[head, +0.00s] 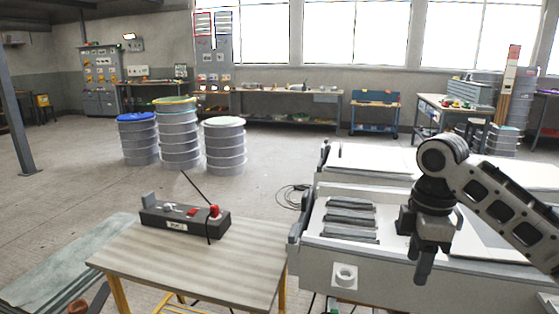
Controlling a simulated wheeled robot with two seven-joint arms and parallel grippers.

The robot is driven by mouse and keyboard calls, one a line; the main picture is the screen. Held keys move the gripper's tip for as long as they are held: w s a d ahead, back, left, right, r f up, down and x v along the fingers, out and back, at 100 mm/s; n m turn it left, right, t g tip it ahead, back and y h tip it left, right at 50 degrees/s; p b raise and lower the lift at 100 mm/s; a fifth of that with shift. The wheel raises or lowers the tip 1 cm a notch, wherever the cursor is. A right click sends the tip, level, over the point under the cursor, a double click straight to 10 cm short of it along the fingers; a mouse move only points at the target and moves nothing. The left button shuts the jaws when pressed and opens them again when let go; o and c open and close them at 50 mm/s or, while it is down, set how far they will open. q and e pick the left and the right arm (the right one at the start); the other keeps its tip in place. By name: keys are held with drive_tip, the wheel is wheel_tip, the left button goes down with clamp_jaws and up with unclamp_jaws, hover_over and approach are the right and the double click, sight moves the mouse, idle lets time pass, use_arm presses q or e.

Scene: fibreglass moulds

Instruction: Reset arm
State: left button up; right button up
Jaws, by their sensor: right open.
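My right arm (500,200) comes in from the right edge, bent at the elbow, with its wrist hanging down. My right gripper (430,262) points downward above or in front of the pale mould bench (390,257). It is open, and I see nothing held in it. Its fingers are seen partly edge-on and overlap in the picture. I cannot tell how far it is from the bench surface. My left arm and left gripper are not in view.
A small wooden table (190,262) bears a dark control box (180,218) with a red button. Dark slats (350,218) lie on the bench. Several drums, including a blue-lidded one (138,140), stand behind on open floor. A grey slab (60,270) lies at lower left.

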drive_tip(key=s+a+f+m+t+y, duration=0.25)
drive_tip(key=a+f, duration=0.45)
drive_tip(key=f, duration=0.5)
drive_tip(key=s+a+f+m+t+y, duration=0.25)
drive_tip(key=a+f, duration=0.35)
drive_tip(key=f, duration=0.5)
drive_tip(key=s+d+f+m+t+h, duration=0.1)
drive_tip(key=s+d+f+m+t, duration=0.1)
drive_tip(key=s, duration=0.6)
drive_tip(key=s+d+f+m+t+h, duration=0.1)
drive_tip(key=s+d+f+m+t, duration=0.1)
drive_tip(key=s, duration=0.6)
wheel_tip(320, 180, down, 3)
drive_tip(key=m+t, duration=0.1)
drive_tip(key=m, duration=0.2)
drive_tip(key=shift+m, duration=0.3)
